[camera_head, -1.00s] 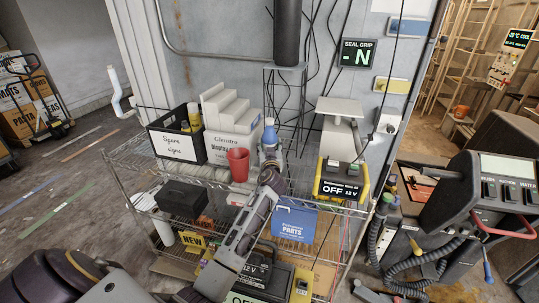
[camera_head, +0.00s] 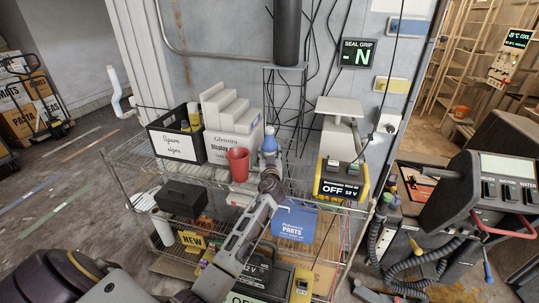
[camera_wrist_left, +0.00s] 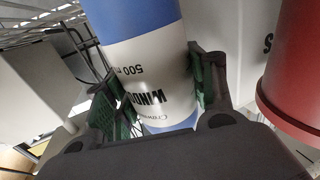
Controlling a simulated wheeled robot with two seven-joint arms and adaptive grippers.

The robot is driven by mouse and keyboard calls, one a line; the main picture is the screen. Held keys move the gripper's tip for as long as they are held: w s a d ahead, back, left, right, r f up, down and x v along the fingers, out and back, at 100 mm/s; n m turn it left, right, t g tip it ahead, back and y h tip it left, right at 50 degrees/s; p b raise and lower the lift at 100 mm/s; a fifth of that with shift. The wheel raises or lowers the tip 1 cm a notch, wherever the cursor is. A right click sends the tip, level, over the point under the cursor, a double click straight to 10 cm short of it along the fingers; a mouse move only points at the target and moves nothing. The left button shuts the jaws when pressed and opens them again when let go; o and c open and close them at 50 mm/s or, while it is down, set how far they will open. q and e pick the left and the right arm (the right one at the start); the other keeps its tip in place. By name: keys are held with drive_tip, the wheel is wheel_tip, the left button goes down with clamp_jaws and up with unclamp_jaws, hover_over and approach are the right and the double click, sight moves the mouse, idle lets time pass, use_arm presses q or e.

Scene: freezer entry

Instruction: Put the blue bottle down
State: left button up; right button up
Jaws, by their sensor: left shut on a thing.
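The blue bottle (camera_head: 269,140) has a blue top and a white label. It is upright above or on the top level of the wire shelf (camera_head: 210,183), between the red cup and the yellow-black power box. My left gripper (camera_head: 269,162) is shut on it, with one finger on each side of its label in the left wrist view, where the bottle (camera_wrist_left: 152,65) fills the middle between the fingers (camera_wrist_left: 160,88). The bottle's base is hidden by my gripper, so I cannot tell whether it touches the shelf. My right gripper is not in view.
A red cup (camera_head: 238,164) stands close to the left of the bottle. A white stepped display box (camera_head: 232,137) and a black bin (camera_head: 178,143) are behind and left. The power box (camera_head: 340,183) is to the right. A blue parts box (camera_head: 294,222) sits lower down.

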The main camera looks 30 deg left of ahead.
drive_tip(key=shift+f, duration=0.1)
use_arm(q)
drive_tip(key=o, duration=1.4)
drive_tip(key=shift+o, duration=0.2)
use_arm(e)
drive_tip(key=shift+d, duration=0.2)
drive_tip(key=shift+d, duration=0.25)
use_arm(q)
drive_tip(key=shift+v, duration=1.25)
drive_tip(key=b+v, duration=0.1)
drive_tip(key=v, duration=0.2)
drive_tip(key=shift+s+d, duration=0.15)
drive_tip(key=shift+s, duration=0.05)
drive_tip(key=v, duration=0.4)
drive_tip(key=shift+s+d+b, duration=0.15)
drive_tip(key=shift+s+b, duration=0.05)
drive_tip(key=shift+b, duration=0.2)
drive_tip(key=shift+v, duration=0.75)
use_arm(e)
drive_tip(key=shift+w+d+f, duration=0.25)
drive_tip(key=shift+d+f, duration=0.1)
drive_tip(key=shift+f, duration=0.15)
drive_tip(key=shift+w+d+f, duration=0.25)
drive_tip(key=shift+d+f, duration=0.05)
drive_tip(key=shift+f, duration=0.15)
